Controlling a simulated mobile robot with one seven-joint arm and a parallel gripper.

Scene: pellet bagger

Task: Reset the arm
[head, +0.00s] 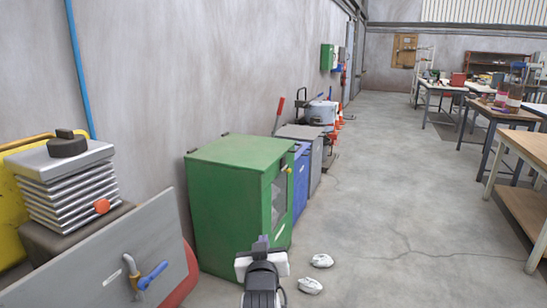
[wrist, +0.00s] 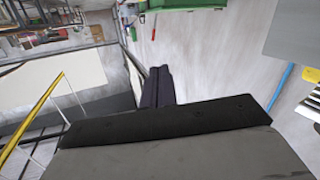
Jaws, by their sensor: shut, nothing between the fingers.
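My gripper (head: 261,241) is low in the middle of the head view, at the end of my dark and white arm, in front of the green cabinet (head: 228,200). In the wrist view its two dark fingers (wrist: 158,75) lie side by side, shut, with nothing between them. The green cabinet has a window in its right side and a yellow knob. Two small white bags (head: 322,260) (head: 310,285) lie on the floor to the right of my gripper. Whether the gripper touches the cabinet cannot be told.
A grey panel (head: 80,275) with a blue-handled lever leans at the lower left, by a finned metal unit (head: 70,180). A blue box (head: 300,180) and a grey box stand behind the cabinet along the wall. Workbenches (head: 520,150) line the right. The floor between (head: 400,200) is clear.

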